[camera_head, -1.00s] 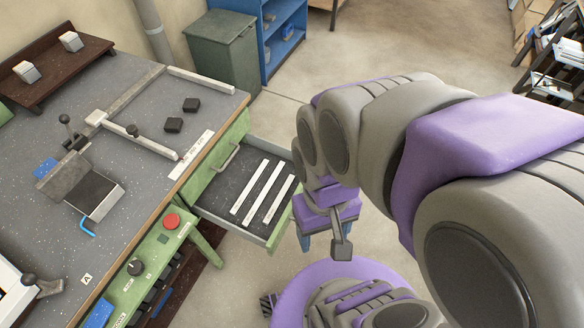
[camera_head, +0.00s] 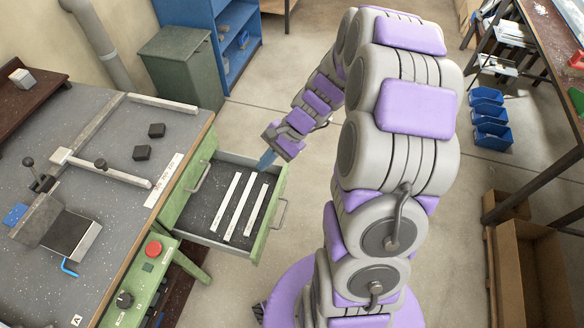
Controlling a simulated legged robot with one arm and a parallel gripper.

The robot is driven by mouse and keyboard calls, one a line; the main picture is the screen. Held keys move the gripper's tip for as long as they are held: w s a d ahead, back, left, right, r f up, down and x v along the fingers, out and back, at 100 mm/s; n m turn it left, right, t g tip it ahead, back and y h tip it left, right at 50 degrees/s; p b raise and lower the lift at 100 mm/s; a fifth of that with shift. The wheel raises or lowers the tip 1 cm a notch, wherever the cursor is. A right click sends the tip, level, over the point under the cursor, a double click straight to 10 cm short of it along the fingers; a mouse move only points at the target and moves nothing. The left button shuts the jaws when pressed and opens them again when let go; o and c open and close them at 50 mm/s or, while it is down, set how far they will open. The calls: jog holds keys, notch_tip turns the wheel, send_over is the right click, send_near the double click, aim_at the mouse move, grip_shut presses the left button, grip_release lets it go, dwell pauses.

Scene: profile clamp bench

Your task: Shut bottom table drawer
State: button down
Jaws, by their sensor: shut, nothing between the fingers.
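The bottom drawer (camera_head: 212,237) of the green table is pulled out to the right. Three white strips (camera_head: 238,207) lie on its dark floor. Its green front with a metal handle (camera_head: 279,213) faces right. A closed-looking drawer with its own handle (camera_head: 198,178) sits above it in the table side.
The bench top (camera_head: 105,120) holds a clamp (camera_head: 65,225) and two black blocks (camera_head: 149,142). A grey-green cabinet (camera_head: 183,68) and a blue shelf (camera_head: 230,40) stand behind. Blue bins (camera_head: 489,118) are at the right.

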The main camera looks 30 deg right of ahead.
jog(key=w+d+f+m+t+p, duration=0.2)
jog(key=w+d+f+m+t, duration=0.25)
jog(key=d+f+m, duration=0.5)
jog(key=s+d+f+m+t+h+p, duration=0.15)
jog(key=d+f+m, duration=0.35)
jog(key=d+f, duration=0.85)
jog(key=b, duration=0.4)
send_near(287, 171)
jog(key=x, duration=0.5)
jog(key=shift+a+f, duration=0.1)
jog(key=shift+f, duration=0.1)
jog(key=shift+w+a+r, duration=0.1)
jog(key=shift+a, duration=0.35)
jog(key=shift+d, duration=0.25)
